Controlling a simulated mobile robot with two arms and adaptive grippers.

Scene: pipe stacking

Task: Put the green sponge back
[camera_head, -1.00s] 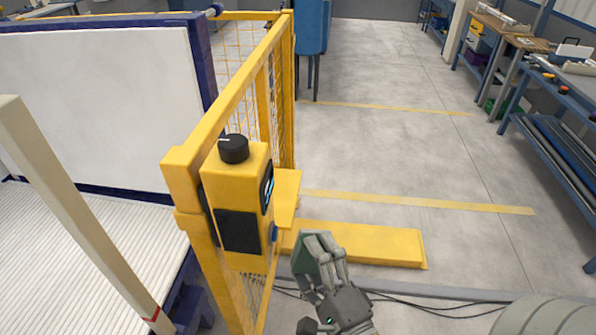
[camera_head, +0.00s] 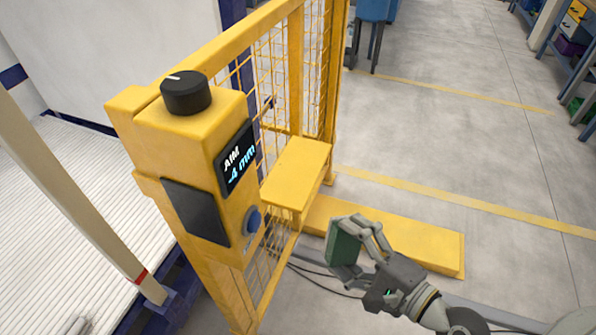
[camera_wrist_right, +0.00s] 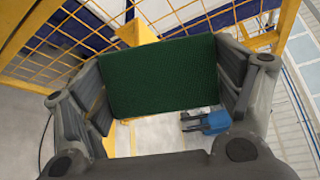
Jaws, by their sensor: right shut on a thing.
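My right gripper (camera_head: 362,246) is shut on the green sponge (camera_head: 343,248), held in the air to the right of the yellow post. In the right wrist view the sponge (camera_wrist_right: 160,76) is a dark green block between the two fingers. A small yellow shelf (camera_head: 297,172) juts from the fence, above and left of the gripper, and is bare. In the right wrist view, part of a yellow surface (camera_wrist_right: 137,33) shows behind the sponge.
A yellow control box (camera_head: 150,130) has a black knob (camera_head: 186,93), a display (camera_head: 236,157) reading "AIM 4 mm" and a blue button (camera_head: 253,220). Yellow mesh fence (camera_head: 275,75) runs behind it. A low yellow base (camera_head: 400,240) lies on the floor. Open floor lies right.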

